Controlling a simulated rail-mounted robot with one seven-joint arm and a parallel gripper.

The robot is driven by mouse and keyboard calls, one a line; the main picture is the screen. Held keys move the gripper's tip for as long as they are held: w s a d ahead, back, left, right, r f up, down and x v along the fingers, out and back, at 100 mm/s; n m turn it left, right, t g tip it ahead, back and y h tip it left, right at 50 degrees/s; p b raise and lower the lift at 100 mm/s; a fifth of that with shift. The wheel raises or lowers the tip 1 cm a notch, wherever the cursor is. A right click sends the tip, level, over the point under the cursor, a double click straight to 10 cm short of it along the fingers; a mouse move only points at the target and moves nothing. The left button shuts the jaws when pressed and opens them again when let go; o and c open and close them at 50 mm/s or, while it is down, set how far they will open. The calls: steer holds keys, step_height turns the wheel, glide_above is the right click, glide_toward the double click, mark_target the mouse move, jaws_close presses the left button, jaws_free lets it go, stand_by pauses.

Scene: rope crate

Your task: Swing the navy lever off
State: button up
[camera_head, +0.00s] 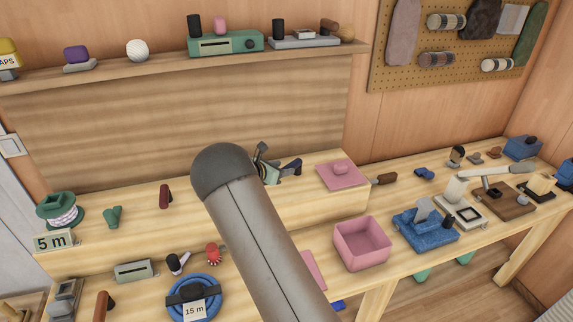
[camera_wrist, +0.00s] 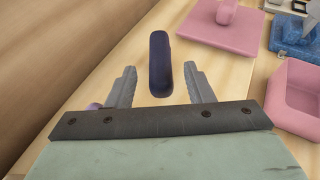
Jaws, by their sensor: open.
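The navy lever (camera_wrist: 160,63) is a smooth, rounded bar in the wrist view. It lies lengthwise between and ahead of my gripper's fingers (camera_wrist: 160,70), with gaps on both sides. My gripper is open and holds nothing. In the head view a dark navy piece (camera_head: 293,165), apparently the lever, shows at the right of my gripper (camera_head: 272,168), above the raised wooden shelf. My arm hides part of that area, and the lever's mount cannot be made out.
A pink lid (camera_head: 338,180) with a knob lies right of the lever. A pink open box (camera_head: 362,250) and a blue device (camera_head: 428,236) stand lower right. A small purple thing (camera_wrist: 95,106) shows partly behind the left finger. A wooden back panel (camera_head: 180,125) rises behind.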

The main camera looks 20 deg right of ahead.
steer(key=shift+x, duration=1.45)
